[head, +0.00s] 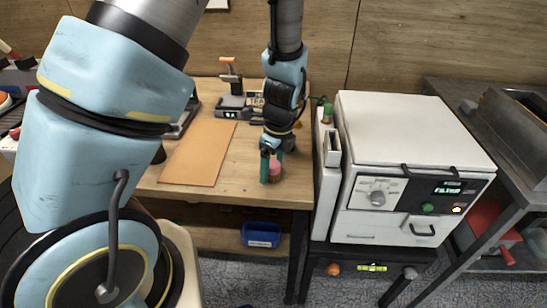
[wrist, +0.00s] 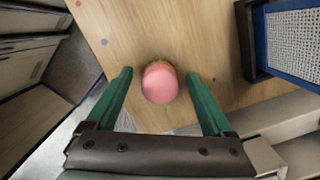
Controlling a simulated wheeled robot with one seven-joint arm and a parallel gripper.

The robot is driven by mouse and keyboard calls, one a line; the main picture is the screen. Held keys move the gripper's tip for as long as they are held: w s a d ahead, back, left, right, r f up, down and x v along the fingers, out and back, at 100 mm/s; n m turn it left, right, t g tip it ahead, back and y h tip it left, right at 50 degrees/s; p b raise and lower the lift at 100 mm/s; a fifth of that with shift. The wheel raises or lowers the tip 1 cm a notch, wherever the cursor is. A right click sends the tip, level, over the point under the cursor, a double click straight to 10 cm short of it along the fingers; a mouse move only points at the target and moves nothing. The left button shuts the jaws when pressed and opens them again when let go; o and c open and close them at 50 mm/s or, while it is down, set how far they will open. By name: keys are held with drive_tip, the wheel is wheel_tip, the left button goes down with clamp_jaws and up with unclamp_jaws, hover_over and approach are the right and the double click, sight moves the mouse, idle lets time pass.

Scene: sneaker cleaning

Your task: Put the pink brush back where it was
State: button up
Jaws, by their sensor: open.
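The pink brush (wrist: 160,82) stands on the wooden table, seen from above in the wrist view as a rounded pink top. In the head view the pink brush (head: 275,168) is near the table's front right corner, partly covered by my gripper. My gripper (head: 271,165) points down at it. In the wrist view my gripper (wrist: 158,82) is open, with one green finger on each side of the brush and a visible gap on both sides. The lower part of the brush is hidden under its top.
A brown mat (head: 199,153) lies on the wooden table (head: 237,196). A white oven-like machine (head: 414,170) stands close to the right of the table. A blue bin (head: 261,235) sits on the shelf below. A device with an orange handle (head: 230,100) stands at the back.

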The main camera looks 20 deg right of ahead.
sight(277, 165)
wheel_tip(277, 165, up, 12)
drive_tip(key=s+b, duration=0.1)
drive_tip(key=b, duration=0.1)
drive_tip(key=shift+d+b, duration=0.3)
drive_tip(key=shift+d, duration=0.15)
drive_tip(key=w+a+n+h, duration=0.1)
drive_tip(key=w+a+n, duration=0.1)
drive_tip(key=a+n, duration=2.4)
drive_tip(key=shift+r+n, duration=0.35)
drive_tip(key=shift+n, duration=0.25)
